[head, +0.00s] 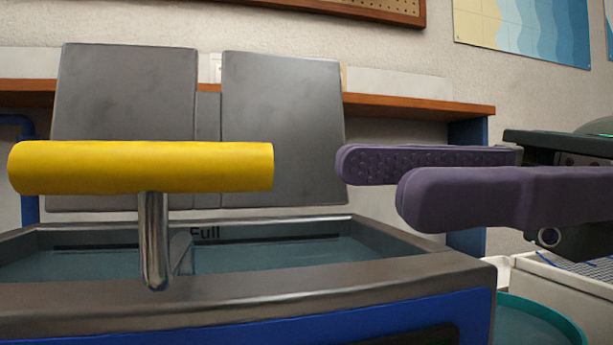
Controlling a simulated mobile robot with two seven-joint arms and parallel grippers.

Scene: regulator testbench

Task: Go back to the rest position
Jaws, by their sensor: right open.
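My right gripper (372,182) comes in from the right with two purple padded fingers pointing left. Its fingers are apart and nothing is between them. The fingertips are to the right of a yellow cylindrical handle (140,167), with a clear gap in the picture. The handle lies level on a shiny metal stem (154,240) that rises from a grey-rimmed tank. My left gripper is not in view.
The tank (300,292) has a blue front and holds bluish liquid, with "Full" marked inside. Two grey panels (283,128) stand behind it. A wooden-topped bench (420,104) is behind. A teal round container (535,318) and white trays are at lower right.

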